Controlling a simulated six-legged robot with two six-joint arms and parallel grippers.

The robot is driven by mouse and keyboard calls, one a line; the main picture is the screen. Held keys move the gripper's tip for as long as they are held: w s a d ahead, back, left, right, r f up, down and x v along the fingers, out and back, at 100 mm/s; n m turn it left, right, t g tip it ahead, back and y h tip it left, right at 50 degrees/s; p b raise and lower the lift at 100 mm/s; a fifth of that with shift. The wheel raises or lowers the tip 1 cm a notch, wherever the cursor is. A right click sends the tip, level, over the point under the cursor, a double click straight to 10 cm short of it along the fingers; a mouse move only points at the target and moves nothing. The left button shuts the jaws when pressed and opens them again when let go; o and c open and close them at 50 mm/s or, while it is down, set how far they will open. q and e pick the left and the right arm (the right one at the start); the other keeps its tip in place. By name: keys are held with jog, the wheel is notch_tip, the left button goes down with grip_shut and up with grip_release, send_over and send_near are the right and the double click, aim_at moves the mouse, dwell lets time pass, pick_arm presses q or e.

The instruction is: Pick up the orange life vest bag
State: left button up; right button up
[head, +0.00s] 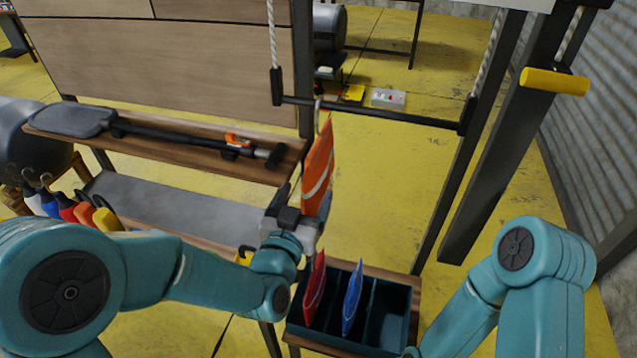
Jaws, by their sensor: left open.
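The orange life vest bag (318,170) is a flat pouch with a pale stripe. It hangs upright by a hook from the dark horizontal bar (370,112). My left gripper (300,212) is open at the lower part of the bag. The bag overlaps the jaws in the head view, and I cannot tell whether they touch it. My right arm (520,275) shows at the lower right, with its gripper out of view.
Below stands a dark divided bin (390,310) holding a red bag (314,288) and a blue bag (352,298). A wooden shelf (190,150) with a paddle is at left. Several coloured bags hang at far left. Ropes hold the bar; a dark post stands at right.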

pick_arm(q)
jog(key=x, duration=0.1)
jog(key=p+x, duration=0.1)
jog(key=x, duration=0.3)
jog(key=shift+r+p, duration=0.35)
jog(key=shift+p, duration=0.05)
jog(key=shift+s, duration=0.2)
jog(key=shift+c, duration=0.6)
grip_shut()
jog(key=shift+r, duration=0.1)
jog(key=shift+w+r, duration=0.1)
